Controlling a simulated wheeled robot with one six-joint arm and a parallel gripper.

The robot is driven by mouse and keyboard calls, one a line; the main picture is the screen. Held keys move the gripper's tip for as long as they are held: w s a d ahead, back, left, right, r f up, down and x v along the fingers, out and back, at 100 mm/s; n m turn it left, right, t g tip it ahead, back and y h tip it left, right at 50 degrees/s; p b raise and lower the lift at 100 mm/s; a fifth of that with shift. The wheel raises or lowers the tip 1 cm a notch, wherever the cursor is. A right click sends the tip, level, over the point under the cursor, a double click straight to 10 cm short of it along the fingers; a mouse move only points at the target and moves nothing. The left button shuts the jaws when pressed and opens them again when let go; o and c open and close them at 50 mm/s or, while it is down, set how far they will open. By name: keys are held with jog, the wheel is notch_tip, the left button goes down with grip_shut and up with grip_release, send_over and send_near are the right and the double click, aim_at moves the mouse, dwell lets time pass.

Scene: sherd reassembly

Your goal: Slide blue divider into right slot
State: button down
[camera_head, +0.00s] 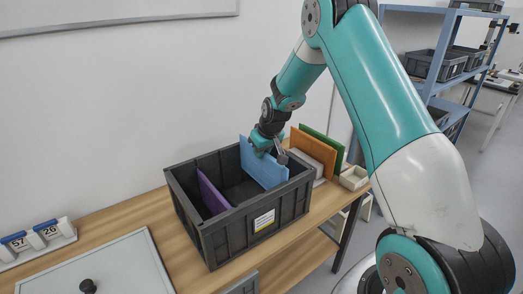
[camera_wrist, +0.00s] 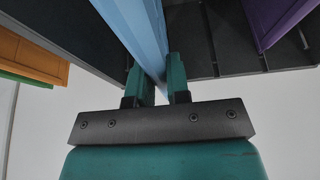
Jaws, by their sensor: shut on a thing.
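The blue divider (camera_head: 263,167) stands in the right part of the dark grey crate (camera_head: 257,220), its upper part above the rim. My gripper (camera_head: 270,150) is shut on its top edge. In the wrist view the blue divider (camera_wrist: 146,35) runs between the two teal fingers (camera_wrist: 162,85). A purple divider (camera_head: 213,192) stands in the left part of the crate and shows at the upper right of the wrist view (camera_wrist: 278,18). The blue divider's lower edge is hidden, so I cannot tell how deep it sits in a slot.
Orange (camera_head: 313,150) and green (camera_head: 330,143) panels stand upright right of the crate, beside a small beige tray (camera_head: 354,178). The wooden table (camera_head: 135,210) bears a grey panel with a black knob (camera_head: 88,286) at the front left. A wall is behind.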

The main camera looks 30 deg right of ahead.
aim_at(262, 166)
jog(key=shift+f+b, duration=2.1)
jog(key=shift+f, duration=1)
jog(key=c, duration=1)
grip_release()
jog(key=b+v, duration=0.1)
jog(key=v, duration=1.6)
jog(key=shift+s+r+b, duration=0.15)
jog(key=shift+r+b, duration=0.05)
jog(key=shift+b, duration=0.1)
jog(key=s+a+r+n+y, duration=0.2)
jog(key=s+a, duration=0.3)
jog(key=a, duration=0.5)
jog(key=s+a+n+g, duration=0.1)
jog(key=s+a, duration=0.4)
jog(key=s, duration=0.3)
jog(key=s+a+n+g+y, duration=0.1)
jog(key=s+a+n+g, duration=0.1)
jog(key=s+a, duration=0.4)
jog(key=s+a+n+g+y, duration=0.1)
jog(key=s+a, duration=0.4)
jog(key=s, duration=0.5)
jog(key=shift+s+a+r+n, duration=0.15)
jog(key=shift+a+r+n, duration=0.15)
jog(key=shift+a+r, duration=0.1)
